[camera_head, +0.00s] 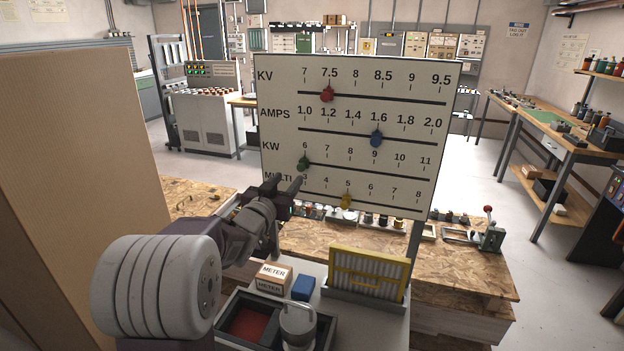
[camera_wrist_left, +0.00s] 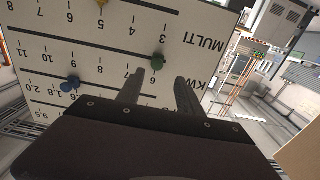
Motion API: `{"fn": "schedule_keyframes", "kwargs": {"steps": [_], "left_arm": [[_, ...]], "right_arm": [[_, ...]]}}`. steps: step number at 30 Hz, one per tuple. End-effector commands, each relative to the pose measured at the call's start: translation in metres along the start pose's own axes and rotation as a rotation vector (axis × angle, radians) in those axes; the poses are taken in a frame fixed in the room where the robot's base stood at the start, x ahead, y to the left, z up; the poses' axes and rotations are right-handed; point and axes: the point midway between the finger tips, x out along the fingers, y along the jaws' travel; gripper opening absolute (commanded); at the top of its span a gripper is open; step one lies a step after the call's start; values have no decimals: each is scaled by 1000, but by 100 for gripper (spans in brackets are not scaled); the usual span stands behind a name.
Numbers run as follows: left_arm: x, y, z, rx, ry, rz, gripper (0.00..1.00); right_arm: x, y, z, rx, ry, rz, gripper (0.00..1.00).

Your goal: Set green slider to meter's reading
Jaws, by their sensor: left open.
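A white board (camera_head: 352,108) has scales marked KV, AMPS, KW and MULTI. The green slider (camera_head: 303,163) sits on the KW slot, at the left end by the 6. My left gripper (camera_head: 284,186) is open and empty, just below the green slider in the head view. In the left wrist view, where the board looks upside down, the green slider (camera_wrist_left: 157,62) appears just past the fingertips (camera_wrist_left: 160,78), between their lines. I cannot tell if they touch. A small box labelled METER (camera_head: 270,284) stands below; no meter reading is legible. My right gripper is not in view.
The red slider (camera_head: 327,94) is near 7.5 KV, the blue slider (camera_head: 376,138) near 1.6 AMPS, the yellow slider (camera_head: 346,201) near 5 on MULTI. A yellow-framed filter (camera_head: 368,274) and a blue block (camera_head: 303,288) stand below. A tall brown panel (camera_head: 75,170) is at left.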

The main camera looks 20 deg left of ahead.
Motion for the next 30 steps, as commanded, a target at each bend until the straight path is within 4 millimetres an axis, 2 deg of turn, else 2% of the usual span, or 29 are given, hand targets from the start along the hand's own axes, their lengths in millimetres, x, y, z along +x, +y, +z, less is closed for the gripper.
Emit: {"fn": "schedule_keyframes", "kwargs": {"steps": [5,12,18,27,28,30], "left_arm": [[8,0,-3,-1,-1,0,43],[57,1,-4,0,-2,1,43],[85,0,-3,-1,-2,0,43],[91,1,-1,0,-1,0,43],[91,1,-1,0,-1,0,40],[91,1,-1,0,-1,0,21]], "right_arm": [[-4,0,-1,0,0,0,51],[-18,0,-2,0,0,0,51],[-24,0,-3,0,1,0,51],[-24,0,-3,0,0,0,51],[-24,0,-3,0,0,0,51],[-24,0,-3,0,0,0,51]]}}
